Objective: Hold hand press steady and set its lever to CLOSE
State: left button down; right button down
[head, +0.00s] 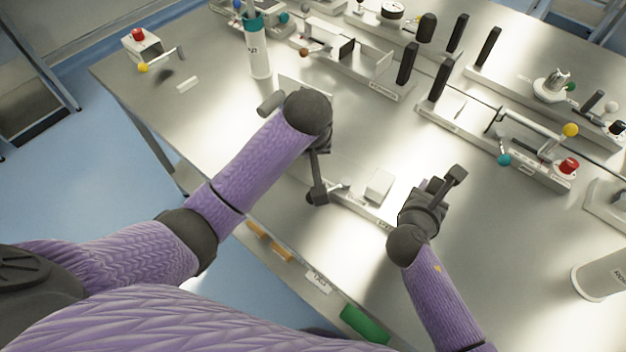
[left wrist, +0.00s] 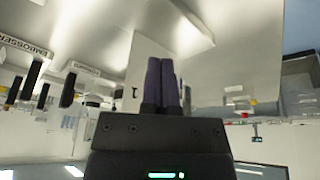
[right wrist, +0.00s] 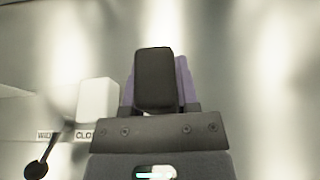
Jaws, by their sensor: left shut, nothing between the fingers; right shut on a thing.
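Labels, one starting "CLO" (right wrist: 84,135), show in the right wrist view, beside the lever knob (right wrist: 37,170). My right gripper (head: 437,187) is shut on a black handle (right wrist: 153,80), right of the white block. My left gripper (left wrist: 161,82) is shut and empty; in the head view my wrist hides its fingers.
A white bottle with a teal cap (head: 258,50) stands behind to the left. Black-handled units and a unit with a red button (head: 569,166) stand across the back and right. A white cylinder (head: 600,278) is at the right edge. Bare bench lies right of my right gripper.

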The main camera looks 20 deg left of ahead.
pick_arm(q)
jog(key=shift+d+r, duration=0.3)
jog(key=shift+d, duration=0.05)
jog(key=x, duration=1)
jog(key=shift+s+f, duration=0.2)
jog(key=s, duration=0.3)
jog(key=shift+d+f, duration=0.25)
jog(key=shift+d, duration=0.15)
jog(key=shift+s+d, duration=0.15)
jog(key=shift+s, duration=0.1)
